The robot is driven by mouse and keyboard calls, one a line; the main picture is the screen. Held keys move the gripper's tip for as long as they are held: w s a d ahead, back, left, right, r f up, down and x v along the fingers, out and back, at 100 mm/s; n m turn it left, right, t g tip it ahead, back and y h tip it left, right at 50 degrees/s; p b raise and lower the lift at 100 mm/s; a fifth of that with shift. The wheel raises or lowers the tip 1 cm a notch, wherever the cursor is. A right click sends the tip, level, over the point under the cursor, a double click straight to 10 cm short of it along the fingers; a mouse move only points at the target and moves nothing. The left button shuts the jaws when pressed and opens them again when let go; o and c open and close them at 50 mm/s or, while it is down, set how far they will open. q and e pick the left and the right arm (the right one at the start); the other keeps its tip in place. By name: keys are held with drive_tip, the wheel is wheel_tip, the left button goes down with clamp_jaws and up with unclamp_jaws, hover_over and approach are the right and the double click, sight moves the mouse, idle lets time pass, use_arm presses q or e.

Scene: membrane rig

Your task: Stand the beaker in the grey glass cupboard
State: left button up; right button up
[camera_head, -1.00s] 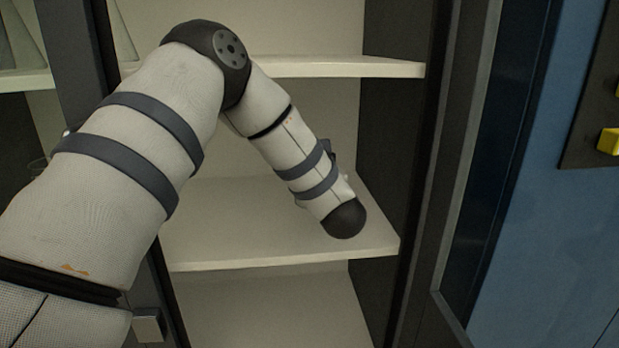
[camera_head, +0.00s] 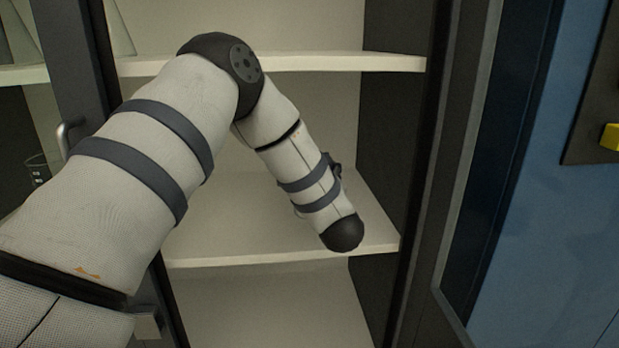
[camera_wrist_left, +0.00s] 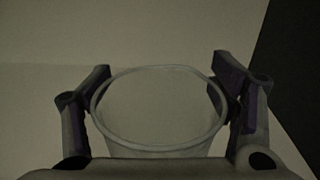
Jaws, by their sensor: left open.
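The beaker (camera_wrist_left: 158,145) is clear, with a wide round rim, and shows in the left wrist view between the two fingers of my left gripper (camera_wrist_left: 161,66). The fingers are open, one on either side of the rim; I cannot tell whether they touch it. Behind the beaker are a pale surface and a dark one at the right. In the head view my left arm reaches into the grey glass cupboard (camera_head: 400,160), over its middle shelf (camera_head: 215,215). The gripper and the beaker are hidden there. My right gripper is not in view.
An upper shelf (camera_head: 330,62) lies above my forearm. A dark door frame with a handle (camera_head: 68,135) stands at the left, with a marked glass vessel (camera_head: 38,170) beside it. The visible middle shelf is clear. A blue panel (camera_head: 545,200) is at the right.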

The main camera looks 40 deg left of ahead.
use_arm(q)
drive_tip(key=v, duration=1.2)
drive_tip(key=shift+f, duration=0.15)
